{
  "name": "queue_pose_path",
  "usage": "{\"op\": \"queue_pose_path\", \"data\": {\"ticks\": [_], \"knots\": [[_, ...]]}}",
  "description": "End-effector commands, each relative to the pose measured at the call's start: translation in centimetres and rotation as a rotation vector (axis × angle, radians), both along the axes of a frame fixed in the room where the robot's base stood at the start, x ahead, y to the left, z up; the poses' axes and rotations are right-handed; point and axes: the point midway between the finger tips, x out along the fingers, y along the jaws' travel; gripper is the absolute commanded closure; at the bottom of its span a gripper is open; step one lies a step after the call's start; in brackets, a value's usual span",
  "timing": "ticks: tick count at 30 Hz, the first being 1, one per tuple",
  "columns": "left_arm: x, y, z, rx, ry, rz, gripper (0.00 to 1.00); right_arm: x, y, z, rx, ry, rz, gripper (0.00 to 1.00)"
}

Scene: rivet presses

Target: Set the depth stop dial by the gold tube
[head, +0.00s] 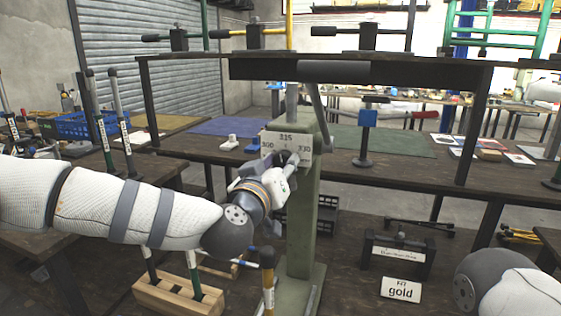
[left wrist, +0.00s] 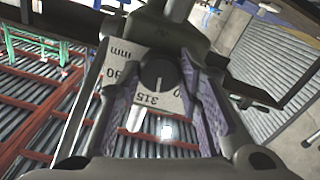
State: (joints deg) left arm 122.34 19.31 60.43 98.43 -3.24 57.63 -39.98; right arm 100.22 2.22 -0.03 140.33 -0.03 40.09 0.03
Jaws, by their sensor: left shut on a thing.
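The depth stop dial, a dark round knob (left wrist: 158,74), sits on a pale scale plate (head: 281,143) on the green press column (head: 301,215). In the left wrist view a pale mark on the knob appears to point toward 315. A card reading "gold" (head: 401,290) lies at the lower right. A tube with a yellow-orange band (head: 267,283) stands at the bottom; whether it is the gold tube I cannot tell. My right gripper is out of view.
A wooden block (head: 178,296) holds green-banded tubes left of the press. A dark labelled stand (head: 398,255) is behind the card. A blue crate (head: 77,124) is at the left.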

Motion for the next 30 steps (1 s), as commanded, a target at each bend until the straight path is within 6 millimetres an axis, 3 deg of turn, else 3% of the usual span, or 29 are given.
{"op": "queue_pose_path", "data": {"ticks": [18,30], "knots": [[-0.03,-0.06,-0.1,-0.533,0.175,0.0,0.95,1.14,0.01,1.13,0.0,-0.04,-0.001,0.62],[-0.05,-0.11,-0.14,-0.753,0.249,-0.001,0.95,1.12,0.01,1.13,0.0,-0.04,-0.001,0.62]]}}
